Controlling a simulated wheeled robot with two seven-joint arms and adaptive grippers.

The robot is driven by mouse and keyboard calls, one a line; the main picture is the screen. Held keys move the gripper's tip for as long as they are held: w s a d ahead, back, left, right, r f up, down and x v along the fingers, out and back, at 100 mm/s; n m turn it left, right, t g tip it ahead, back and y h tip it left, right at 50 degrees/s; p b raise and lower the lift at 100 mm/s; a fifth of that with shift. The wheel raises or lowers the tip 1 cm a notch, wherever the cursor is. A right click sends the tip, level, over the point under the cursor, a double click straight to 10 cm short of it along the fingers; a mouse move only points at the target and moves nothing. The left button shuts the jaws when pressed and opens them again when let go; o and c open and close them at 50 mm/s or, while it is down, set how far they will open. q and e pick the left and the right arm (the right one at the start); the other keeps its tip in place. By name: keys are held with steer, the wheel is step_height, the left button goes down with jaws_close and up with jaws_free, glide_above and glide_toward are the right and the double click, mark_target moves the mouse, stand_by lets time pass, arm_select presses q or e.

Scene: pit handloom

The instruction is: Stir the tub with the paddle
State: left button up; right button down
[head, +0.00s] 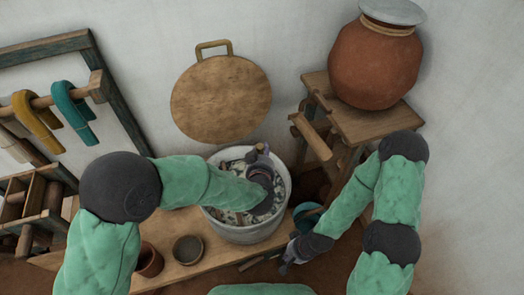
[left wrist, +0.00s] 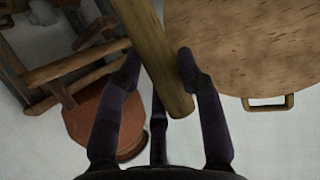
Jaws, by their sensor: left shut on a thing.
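The tub (head: 248,236) is a pale round vessel on the wooden bench, with greyish, mottled contents. My left gripper (head: 258,153) is over the tub and is shut on the paddle. In the left wrist view the paddle's thick wooden shaft (left wrist: 155,50) runs between the dark fingers. In the head view my gripper and arm hide most of the paddle, so I cannot tell how deep its lower end is. My right gripper (head: 289,262) is low, right of the tub and in front of the bench. Its finger opening is too small to tell.
A round wooden board with a handle (head: 220,100) is behind the tub. A clay pot (head: 375,65) stands on a wooden stand (head: 370,122) at right. Small bowls (head: 187,249) are on the bench left of the tub. A rack with coloured hanks (head: 72,110) is at left.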

arm_select(q)
steer(key=shift+f+b, duration=1.45)
steer(key=shift+f, duration=0.8)
steer(key=shift+w, duration=0.15)
